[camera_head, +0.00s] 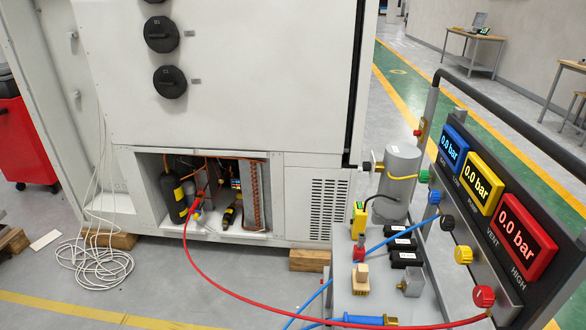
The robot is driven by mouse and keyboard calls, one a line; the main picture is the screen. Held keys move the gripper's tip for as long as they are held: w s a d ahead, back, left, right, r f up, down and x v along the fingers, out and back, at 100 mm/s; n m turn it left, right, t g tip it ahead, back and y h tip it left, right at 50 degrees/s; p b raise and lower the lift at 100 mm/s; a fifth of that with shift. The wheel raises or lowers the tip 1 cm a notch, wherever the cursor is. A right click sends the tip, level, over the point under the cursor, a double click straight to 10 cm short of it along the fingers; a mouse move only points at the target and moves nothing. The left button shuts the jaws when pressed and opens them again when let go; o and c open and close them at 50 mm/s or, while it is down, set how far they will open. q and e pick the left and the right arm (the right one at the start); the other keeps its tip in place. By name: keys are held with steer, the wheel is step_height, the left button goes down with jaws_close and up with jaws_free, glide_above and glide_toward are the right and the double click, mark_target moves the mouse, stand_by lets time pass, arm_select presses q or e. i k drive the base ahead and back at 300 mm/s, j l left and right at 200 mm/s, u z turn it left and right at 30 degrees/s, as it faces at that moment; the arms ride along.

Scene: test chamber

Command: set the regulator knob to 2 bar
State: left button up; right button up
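A black-handled trolley with a gauge panel (512,262) stands at the right. Its blue display (450,148), yellow display (482,187) and red display (522,236) each read 0.0 bar. Along the panel's left side are a blue knob (434,197), a black knob (447,223), a yellow knob (463,255) and a red knob (484,296). A grey cylinder (401,182) stands on the trolley, with a small dark fitting (367,166) at its left. I cannot tell which part is the regulator knob, and no 2 bar mark is legible. Neither gripper shows.
A white cabinet (230,85) with an open lower bay fills the left and middle. A red hose (240,283) runs from the bay to the panel. A blue hose (392,240) crosses the trolley. White cable (95,268) lies coiled on the floor.

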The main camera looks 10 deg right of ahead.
mark_target(366, 166)
steer(key=i+j+z, duration=0.1)
steer(key=z, duration=0.25)
steer(key=i+j+z, duration=0.2)
steer(key=z, duration=0.15)
steer(key=i+j+z, duration=0.2)
steer(key=z, duration=0.15)
steer(key=i+j+u, duration=0.15)
steer(key=j, duration=0.2)
steer(key=i+j+u, duration=0.15)
steer(key=j, duration=0.2)
steer(key=i+j+u, duration=0.1)
steer(key=j, duration=0.2)
steer(key=i+l+u, duration=0.1)
steer(key=i+u, duration=0.2)
steer(key=i, duration=0.35)
